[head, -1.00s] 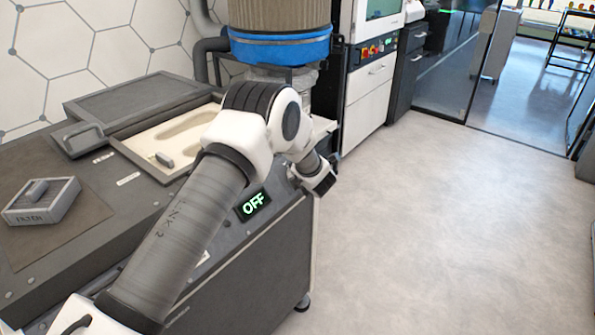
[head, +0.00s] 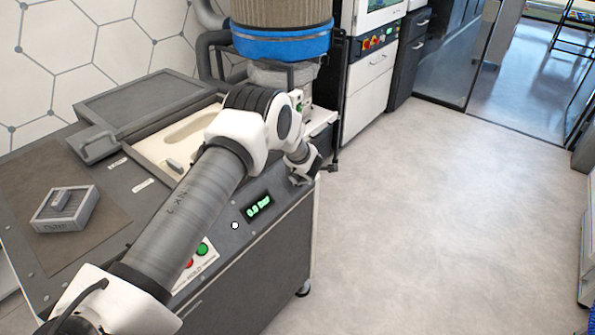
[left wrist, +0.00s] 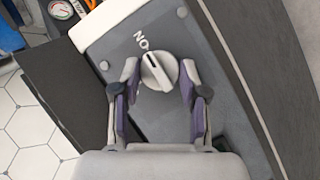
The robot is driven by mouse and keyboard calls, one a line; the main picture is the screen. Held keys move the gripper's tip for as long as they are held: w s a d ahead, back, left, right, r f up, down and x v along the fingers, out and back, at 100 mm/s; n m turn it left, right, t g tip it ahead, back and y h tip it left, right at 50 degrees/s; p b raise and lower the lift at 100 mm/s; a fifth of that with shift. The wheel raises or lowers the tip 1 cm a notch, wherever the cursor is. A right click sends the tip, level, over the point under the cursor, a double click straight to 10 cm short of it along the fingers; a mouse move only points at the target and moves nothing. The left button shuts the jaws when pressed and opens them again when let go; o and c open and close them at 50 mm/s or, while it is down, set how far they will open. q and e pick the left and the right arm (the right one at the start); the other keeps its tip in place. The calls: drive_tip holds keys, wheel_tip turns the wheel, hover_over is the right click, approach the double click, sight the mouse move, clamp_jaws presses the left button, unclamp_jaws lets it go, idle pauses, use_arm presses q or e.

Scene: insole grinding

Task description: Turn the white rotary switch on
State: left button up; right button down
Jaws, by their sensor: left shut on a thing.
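The white rotary switch (left wrist: 158,72) shows in the left wrist view on a grey panel, beside a white ON label (left wrist: 141,42). The slot line on its face points roughly toward that label. My left gripper (left wrist: 159,82) has its two purple-padded fingers on either side of the switch and is shut on it. In the head view my left gripper (head: 303,168) is at the far right end of the machine's top, and the switch is hidden there. The machine's display (head: 258,207) glows green and reads 0.0 bar. My right gripper is not in view.
The machine top (head: 115,225) holds a grey filter block (head: 65,208) and an open cream-lined mould (head: 150,150) with a grey lid (head: 140,100). Green (head: 202,249) and red (head: 188,264) buttons sit near my arm. A blue-banded cylinder (head: 280,45) stands behind. The floor at right is clear.

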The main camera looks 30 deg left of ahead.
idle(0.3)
use_arm(q)
drive_tip(key=o, duration=1.1)
drive_tip(key=shift+f, duration=0.1)
drive_tip(key=v, duration=1.2)
